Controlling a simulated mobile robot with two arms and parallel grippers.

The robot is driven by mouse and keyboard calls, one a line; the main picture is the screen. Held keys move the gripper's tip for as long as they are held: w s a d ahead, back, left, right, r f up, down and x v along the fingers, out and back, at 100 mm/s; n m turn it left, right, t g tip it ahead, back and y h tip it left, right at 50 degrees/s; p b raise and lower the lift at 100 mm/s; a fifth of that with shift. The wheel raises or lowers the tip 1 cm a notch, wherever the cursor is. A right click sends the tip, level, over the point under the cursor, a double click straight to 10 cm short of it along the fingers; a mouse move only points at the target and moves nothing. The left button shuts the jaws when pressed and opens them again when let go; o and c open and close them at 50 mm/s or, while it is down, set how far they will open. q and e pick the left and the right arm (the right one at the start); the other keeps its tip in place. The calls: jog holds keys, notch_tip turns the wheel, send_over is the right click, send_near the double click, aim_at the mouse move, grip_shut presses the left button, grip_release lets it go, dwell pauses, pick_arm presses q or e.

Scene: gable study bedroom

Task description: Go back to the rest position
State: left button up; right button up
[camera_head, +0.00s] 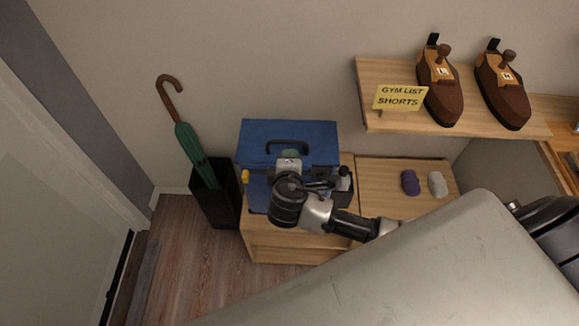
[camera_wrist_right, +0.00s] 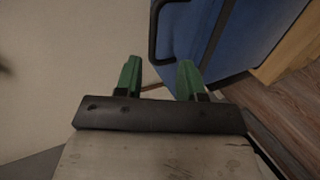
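My right arm reaches over the low wooden cabinet to the front of a blue box with a black handle (camera_head: 287,131). My right gripper (camera_head: 290,154) is mostly hidden behind its wrist there; only a bit of green shows. In the right wrist view its two green fingers (camera_wrist_right: 160,80) stand apart with nothing between them. The blue box (camera_wrist_right: 225,35) with its handle is close beyond them, at upper right. I cannot tell whether the fingers touch it. My left gripper is in neither view.
A black stand (camera_head: 213,205) with a green umbrella (camera_head: 197,150) is left of the wooden cabinet (camera_head: 290,248). A shelf (camera_head: 390,122) holds two brown shoe-like objects (camera_head: 440,92) and a yellow sign (camera_head: 400,97). Purple (camera_head: 410,182) and grey (camera_head: 437,185) items lie below. Floor is free at lower left.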

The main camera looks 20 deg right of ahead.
jog(key=shift+v, duration=1.1)
jog(key=s+d+f+m+g+y, duration=0.15)
jog(key=s+f, duration=0.25)
jog(key=f, duration=0.6)
jog(key=s+d+f+m+g+y, duration=0.1)
jog(key=s+d+f+g, duration=0.2)
jog(key=f, duration=0.7)
jog(key=s+f+m+g+y, duration=0.15)
jog(key=s+f, duration=0.35)
jog(key=f, duration=0.5)
jog(key=s+f+m+g, duration=0.1)
jog(key=s+f, duration=0.3)
jog(key=s, duration=0.4)
jog(key=s+f+m+g+y, duration=0.1)
jog(key=s+f+m+g, duration=0.1)
jog(key=s, duration=0.7)
jog(key=s+d+f+m+g, duration=0.1)
jog(key=s+f+m, duration=0.2)
jog(key=s+f, duration=0.3)
jog(key=s, duration=0.2)
jog(key=shift+s+f+y, duration=0.3)
jog(key=shift+s+f, duration=0.05)
jog(key=shift+s, duration=0.05)
